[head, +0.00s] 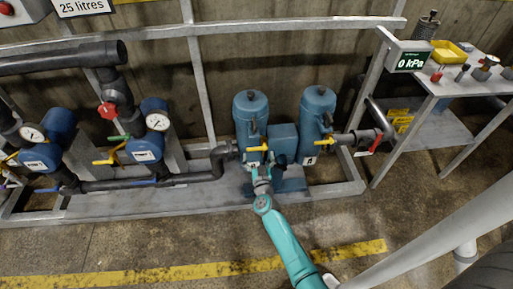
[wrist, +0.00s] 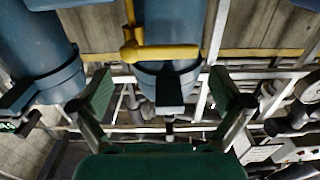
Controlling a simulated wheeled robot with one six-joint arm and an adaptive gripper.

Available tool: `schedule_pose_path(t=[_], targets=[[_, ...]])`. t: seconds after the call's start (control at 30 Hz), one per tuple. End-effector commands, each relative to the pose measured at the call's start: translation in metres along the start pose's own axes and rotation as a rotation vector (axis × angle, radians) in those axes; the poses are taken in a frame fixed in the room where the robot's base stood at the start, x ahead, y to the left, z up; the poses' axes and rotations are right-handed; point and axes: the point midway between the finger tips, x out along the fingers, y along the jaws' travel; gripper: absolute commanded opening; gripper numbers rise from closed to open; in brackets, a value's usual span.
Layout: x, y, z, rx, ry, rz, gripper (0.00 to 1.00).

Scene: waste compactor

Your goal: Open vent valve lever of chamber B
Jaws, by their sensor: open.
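Two upright blue chambers stand side by side on a low frame, a left one (head: 250,112) and a right one (head: 317,108). Each has a yellow lever on its front: the left lever (head: 255,149) and the right lever (head: 324,142) both lie roughly crosswise. Their small letter labels are too small to read surely. My gripper (head: 262,172) is open and empty, low in front of the left chamber and just below its lever. In the wrist view a yellow lever (wrist: 160,52) lies beyond my open fingers (wrist: 162,84), not between the pads. Contact is not visible.
A red-handled valve (head: 376,142) is on the pipe to the right. A shelf with a 0 kPa display (head: 411,61) stands further right. Gauges (head: 157,122) and dark pipes (head: 150,183) fill the left. The floor in front (head: 130,235) is clear.

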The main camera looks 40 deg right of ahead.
Motion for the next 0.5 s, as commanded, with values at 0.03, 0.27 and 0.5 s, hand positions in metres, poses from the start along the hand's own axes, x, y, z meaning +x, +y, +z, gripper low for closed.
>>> schedule_pose_path(t=[0.03, 0.27, 0.5], targets=[[0.010, 0.000, -0.001, -0.001, 0.001, 0.001, 1.00], [0.036, 0.000, 0.000, 0.000, 0.000, 0.000, 1.00], [0.045, 0.000, 0.000, 0.000, -0.001, -0.001, 1.00]])
